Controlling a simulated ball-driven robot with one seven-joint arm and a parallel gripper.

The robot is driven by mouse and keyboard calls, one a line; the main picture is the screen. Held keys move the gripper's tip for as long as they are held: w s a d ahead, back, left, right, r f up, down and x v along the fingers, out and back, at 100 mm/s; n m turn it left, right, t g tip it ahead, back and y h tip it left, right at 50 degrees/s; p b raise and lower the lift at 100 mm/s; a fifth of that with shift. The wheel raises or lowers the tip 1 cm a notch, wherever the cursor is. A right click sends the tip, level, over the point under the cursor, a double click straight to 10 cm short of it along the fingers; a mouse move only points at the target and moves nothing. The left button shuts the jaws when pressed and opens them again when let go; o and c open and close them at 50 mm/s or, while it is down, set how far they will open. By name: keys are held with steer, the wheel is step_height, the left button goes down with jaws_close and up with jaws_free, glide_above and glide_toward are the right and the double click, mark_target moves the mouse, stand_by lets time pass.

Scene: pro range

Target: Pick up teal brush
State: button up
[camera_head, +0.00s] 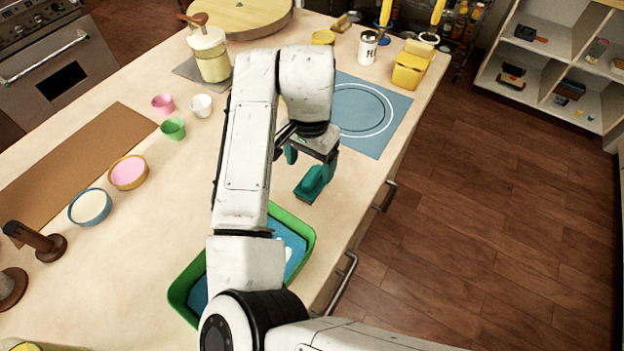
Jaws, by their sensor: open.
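The teal brush (310,184) is on or just above the pale countertop, near its right edge, above the green tray in the picture. One finger is to the left and one to the right. The right finger overlaps the brush in the picture, so I cannot tell whether they touch. My wrist and arm hide part of the area behind.
A green tray (309,231) with blue inside lies under my arm. A blue mat (385,108) with a white ring lies behind the gripper. Small cups and bowls (128,172) stand to the left. The counter's right edge, with drawer handles (386,196), is close to the brush.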

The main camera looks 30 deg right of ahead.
mark_target(312, 174)
steer(key=shift+s+f+p, duration=0.15)
steer(key=shift+f+p, duration=0.2)
steer(key=shift+f, duration=1.1)
steer(key=shift+s+f+p, duration=0.15)
steer(key=shift+f+p, duration=0.2)
steer(key=shift+f, duration=1.1)
steer(key=shift+c, duration=0.3)
steer(key=c, duration=1.1)
steer(key=shift+r, duration=0.1)
steer(key=shift+r+b, duration=0.3)
steer(key=shift+r, duration=0.25)
steer(key=s+r+b, duration=0.1)
steer(key=s+r, duration=1)
steer(key=s, duration=0.3)
steer(key=shift+r, duration=0.35)
